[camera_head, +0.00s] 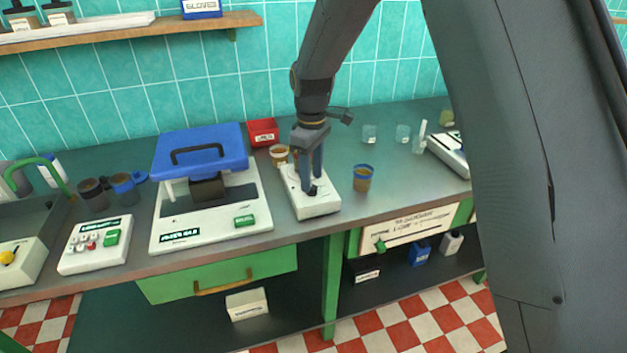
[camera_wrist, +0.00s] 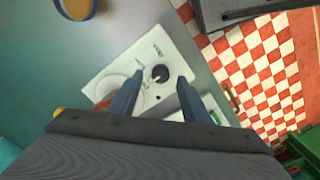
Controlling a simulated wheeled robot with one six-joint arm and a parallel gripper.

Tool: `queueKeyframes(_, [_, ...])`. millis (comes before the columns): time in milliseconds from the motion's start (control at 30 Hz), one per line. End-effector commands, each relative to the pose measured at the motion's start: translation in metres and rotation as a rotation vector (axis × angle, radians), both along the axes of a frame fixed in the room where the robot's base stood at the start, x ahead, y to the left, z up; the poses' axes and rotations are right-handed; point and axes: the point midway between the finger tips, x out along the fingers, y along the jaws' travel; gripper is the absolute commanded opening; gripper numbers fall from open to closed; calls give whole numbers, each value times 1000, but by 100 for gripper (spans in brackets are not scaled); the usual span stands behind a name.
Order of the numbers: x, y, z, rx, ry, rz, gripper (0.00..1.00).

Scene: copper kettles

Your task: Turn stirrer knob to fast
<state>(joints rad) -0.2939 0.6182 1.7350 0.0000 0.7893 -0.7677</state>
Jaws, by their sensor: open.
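The stirrer (camera_head: 317,203) is a white box on the counter, in the middle of the head view. Its dark round knob (camera_wrist: 160,73) shows on the top face in the wrist view, near a printed label. A pale round plate lies on the same face, to the left of the knob. My gripper (camera_head: 311,190) points down over the front part of the stirrer. In the wrist view my gripper (camera_wrist: 157,82) is open, with one finger on each side of the knob. I cannot tell whether either finger touches it.
A brown cup with a blue rim (camera_head: 363,178) stands just right of the stirrer. A white machine with a blue lid (camera_head: 201,150) stands to its left, and a red box (camera_head: 263,133) behind. Small clear glasses (camera_head: 370,134) stand at the back right. The counter's front edge is close.

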Motion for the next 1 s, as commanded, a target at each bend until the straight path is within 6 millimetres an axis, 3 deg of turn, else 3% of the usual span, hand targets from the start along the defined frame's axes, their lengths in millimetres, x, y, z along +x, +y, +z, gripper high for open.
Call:
queueKeyframes(200, [-1,1,-22,0,0,2,43])
queueKeyframes(533, [-1,3,-27,0,-1,4,43])
queueKeyframes(800, [-1,3,-27,0,-1,4,2])
queueKeyframes(1000, [0,1,-26,0,-1,-9,2])
